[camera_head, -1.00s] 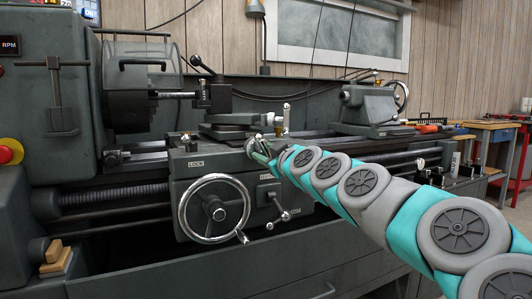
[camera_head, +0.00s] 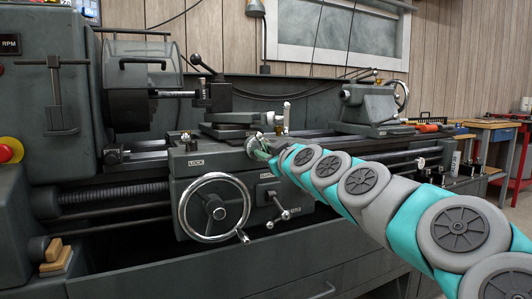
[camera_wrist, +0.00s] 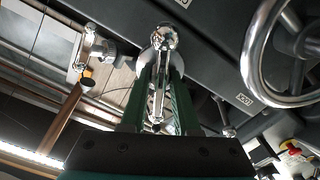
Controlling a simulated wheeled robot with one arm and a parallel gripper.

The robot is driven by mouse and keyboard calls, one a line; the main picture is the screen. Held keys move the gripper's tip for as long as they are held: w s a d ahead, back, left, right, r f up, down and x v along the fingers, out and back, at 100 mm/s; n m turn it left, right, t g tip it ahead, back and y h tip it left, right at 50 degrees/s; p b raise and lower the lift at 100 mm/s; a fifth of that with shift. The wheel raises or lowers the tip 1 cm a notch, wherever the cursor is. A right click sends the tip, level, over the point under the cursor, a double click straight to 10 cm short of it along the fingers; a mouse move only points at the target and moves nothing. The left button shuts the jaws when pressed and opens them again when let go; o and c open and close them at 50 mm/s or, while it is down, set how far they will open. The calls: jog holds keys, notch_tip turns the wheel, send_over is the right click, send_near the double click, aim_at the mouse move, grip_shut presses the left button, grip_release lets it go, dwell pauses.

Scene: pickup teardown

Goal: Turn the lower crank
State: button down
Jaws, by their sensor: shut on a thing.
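The lower crank is a shiny metal handle on the front of the lathe carriage. In the wrist view the crank (camera_wrist: 164,38) lies between the green fingers of my gripper (camera_wrist: 160,66), with its round end past the fingertips. My gripper is shut on it. In the head view my gripper (camera_head: 264,152) is at the crank (camera_head: 252,146), and the fingers partly hide it. A second, upper crank (camera_head: 286,117) stands above and to the right, apart from my gripper; it also shows at the left in the wrist view (camera_wrist: 88,45).
A large chrome handwheel (camera_head: 214,208) sits left of and below my gripper. A lever with ball ends (camera_head: 277,206) is beneath my arm. The tailstock (camera_head: 368,105) stands to the right.

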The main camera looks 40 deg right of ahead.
jog(key=shift+f, duration=0.1)
jog(key=m+b, duration=0.1)
jog(key=m, duration=0.6)
jog(key=shift+b, duration=0.4)
jog(key=shift+m, duration=0.3)
jog(key=c, duration=0.9)
grip_release()
jog(key=shift+s, duration=0.1)
